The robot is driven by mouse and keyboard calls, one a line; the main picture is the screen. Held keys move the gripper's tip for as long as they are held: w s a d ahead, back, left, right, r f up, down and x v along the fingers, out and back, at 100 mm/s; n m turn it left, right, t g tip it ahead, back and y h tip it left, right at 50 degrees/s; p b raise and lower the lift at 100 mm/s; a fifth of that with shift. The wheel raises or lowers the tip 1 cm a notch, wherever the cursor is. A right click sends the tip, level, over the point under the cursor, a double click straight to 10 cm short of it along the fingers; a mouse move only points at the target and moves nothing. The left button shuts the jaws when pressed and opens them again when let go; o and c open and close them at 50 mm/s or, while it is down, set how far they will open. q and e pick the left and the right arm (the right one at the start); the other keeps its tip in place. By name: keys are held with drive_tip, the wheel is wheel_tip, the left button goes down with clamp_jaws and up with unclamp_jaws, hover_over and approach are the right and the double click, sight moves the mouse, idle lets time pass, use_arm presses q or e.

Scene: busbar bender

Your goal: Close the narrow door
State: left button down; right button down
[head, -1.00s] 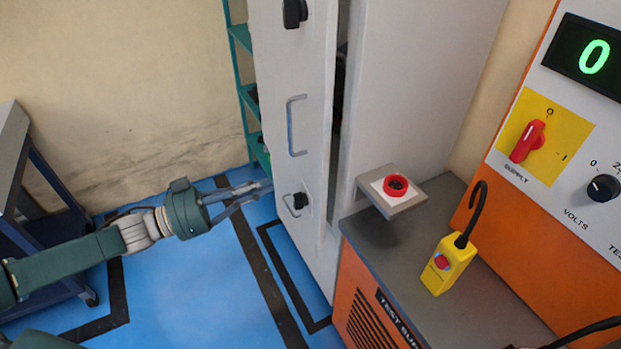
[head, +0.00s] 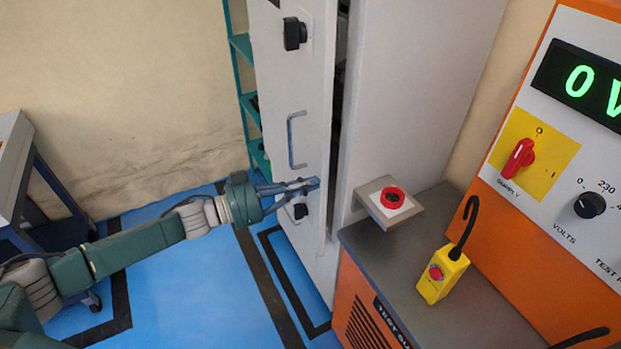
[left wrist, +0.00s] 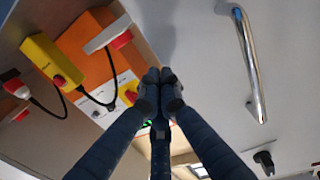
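The narrow door (head: 292,110) is a tall pale grey cabinet panel in the middle of the head view. It stands slightly ajar, with a dark gap along its right edge. It has a metal bar handle (head: 291,140) and black knobs above and below. My left gripper (head: 317,184) is in front of the door's lower part, below the handle and near the lower knob (head: 301,210). Its fingers look closed together with nothing between them. In the left wrist view the fingertips (left wrist: 160,88) meet near the door surface, left of the handle (left wrist: 250,65). Contact is unclear. My right gripper is not visible.
Right of the door is an orange test supply bench (head: 385,310) with a red button box (head: 392,200), a yellow pendant (head: 443,275) and a control panel (head: 570,160). A green shelf (head: 243,60) stands behind the door; a dark cart (head: 40,190) is at left. Blue floor is open.

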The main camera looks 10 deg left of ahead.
use_arm(q)
drive_tip(key=shift+w+d, duration=0.2)
drive_tip(key=shift+d, duration=0.1)
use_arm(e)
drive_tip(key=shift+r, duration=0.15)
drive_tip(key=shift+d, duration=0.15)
